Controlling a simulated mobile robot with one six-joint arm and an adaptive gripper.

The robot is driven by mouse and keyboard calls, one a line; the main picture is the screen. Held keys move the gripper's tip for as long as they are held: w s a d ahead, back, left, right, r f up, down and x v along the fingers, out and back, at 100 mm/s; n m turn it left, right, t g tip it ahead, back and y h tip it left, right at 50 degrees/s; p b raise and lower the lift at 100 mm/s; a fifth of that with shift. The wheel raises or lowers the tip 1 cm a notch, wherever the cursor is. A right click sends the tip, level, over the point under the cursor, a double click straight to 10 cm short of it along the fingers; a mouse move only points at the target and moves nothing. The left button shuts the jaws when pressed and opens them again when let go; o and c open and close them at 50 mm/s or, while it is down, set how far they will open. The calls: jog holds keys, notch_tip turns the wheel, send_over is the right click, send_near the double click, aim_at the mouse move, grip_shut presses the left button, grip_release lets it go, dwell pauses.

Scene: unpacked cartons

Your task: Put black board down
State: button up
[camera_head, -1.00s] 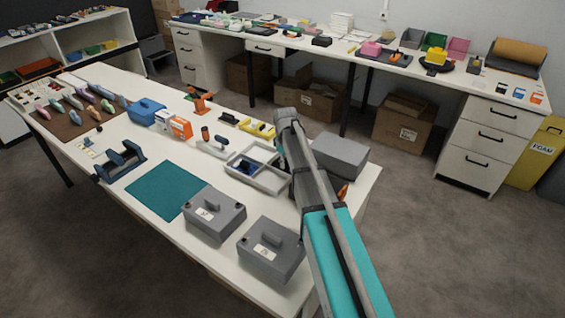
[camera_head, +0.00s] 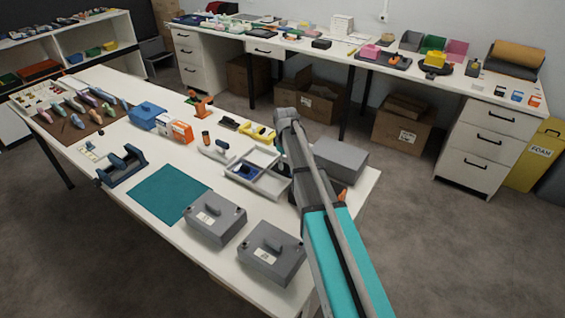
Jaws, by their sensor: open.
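My arm reaches in from the lower right, and my gripper (camera_head: 281,160) points down at the right side of a grey divided tray (camera_head: 272,188). The gripper is open and is mostly hidden behind my arm. The tray lies on the white table and holds a small dark blue and black piece (camera_head: 245,172) in its left part. I cannot tell whether this piece is the black board. No other black board can be made out clearly, and part of the tray is hidden by my arm.
A larger grey box (camera_head: 341,158) stands right of my arm. Several tools and blue and orange boxes fill the table's far part.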

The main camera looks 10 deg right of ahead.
aim_at(285, 165)
notch_tip(285, 165, up, 10)
jog(key=p, duration=0.9)
jog(key=shift+p, duration=0.3)
jog(key=shift+r, duration=0.1)
dwell(0.3)
jog(key=s+m, duration=0.9)
jog(key=s, duration=1.7)
jog(key=shift+a, duration=0.45)
